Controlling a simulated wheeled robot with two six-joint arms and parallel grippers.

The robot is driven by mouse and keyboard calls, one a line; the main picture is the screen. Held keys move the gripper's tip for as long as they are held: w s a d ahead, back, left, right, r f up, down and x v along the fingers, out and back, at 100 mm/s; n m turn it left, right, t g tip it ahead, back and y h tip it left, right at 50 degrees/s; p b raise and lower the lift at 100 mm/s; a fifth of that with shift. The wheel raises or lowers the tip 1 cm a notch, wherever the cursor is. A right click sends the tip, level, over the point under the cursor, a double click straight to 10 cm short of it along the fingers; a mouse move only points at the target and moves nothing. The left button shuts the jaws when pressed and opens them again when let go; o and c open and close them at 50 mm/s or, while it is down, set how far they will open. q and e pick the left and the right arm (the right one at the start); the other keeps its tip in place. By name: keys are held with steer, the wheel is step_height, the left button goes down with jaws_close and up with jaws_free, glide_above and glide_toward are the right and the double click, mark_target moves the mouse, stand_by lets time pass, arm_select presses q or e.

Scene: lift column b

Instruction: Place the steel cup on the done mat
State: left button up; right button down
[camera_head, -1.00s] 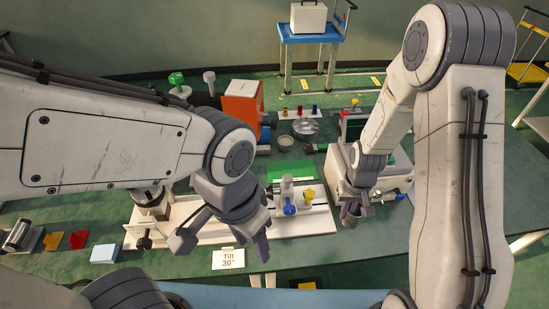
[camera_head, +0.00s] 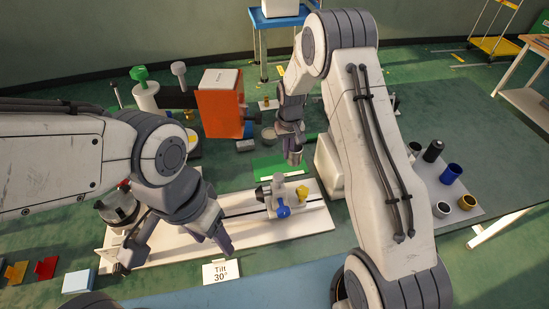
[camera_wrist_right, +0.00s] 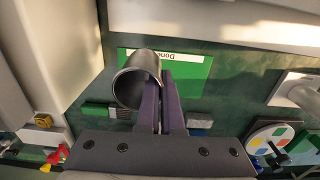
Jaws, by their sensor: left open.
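The steel cup (camera_wrist_right: 137,80) is a grey metal cylinder held at my right gripper (camera_wrist_right: 163,105), its open mouth toward the wrist camera. The fingers are close together at its rim, seemingly pinching the wall. In the head view my right gripper (camera_head: 293,158) is above the bench near the done mat (camera_head: 267,167), a green rectangle. In the right wrist view the "Done" mat (camera_wrist_right: 192,68) lies below and beyond the cup, partly covered by it. The cup looks clear of the mat. My left gripper (camera_head: 222,236) is open and empty above the front of the bench.
A white rail fixture (camera_head: 305,225) with a blue knob (camera_head: 283,211) lies in front of the mat. An orange box (camera_head: 221,105) stands behind it. Several cups, including a blue cup (camera_head: 451,174), stand on a grey mat at right. A "Tilt 30°" card (camera_head: 221,271) is in front.

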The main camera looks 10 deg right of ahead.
steer(key=w+a+f, duration=0.2)
steer(key=w, duration=0.1)
steer(key=w+a+f+p, duration=0.1)
steer(key=w, duration=0.1)
steer(key=shift+w+a+f, duration=0.15)
steer(key=shift+a+f, duration=0.05)
steer(key=shift+f, duration=0.2)
step_height(320, 180, down, 4)
steer(key=shift+r+p, duration=0.15)
steer(key=shift+p, duration=0.75)
steer(key=shift+f, duration=0.2)
steer(key=shift+w, duration=0.1)
steer(key=shift+f, duration=0.2)
steer(key=c, duration=1.1)
jaws_free()
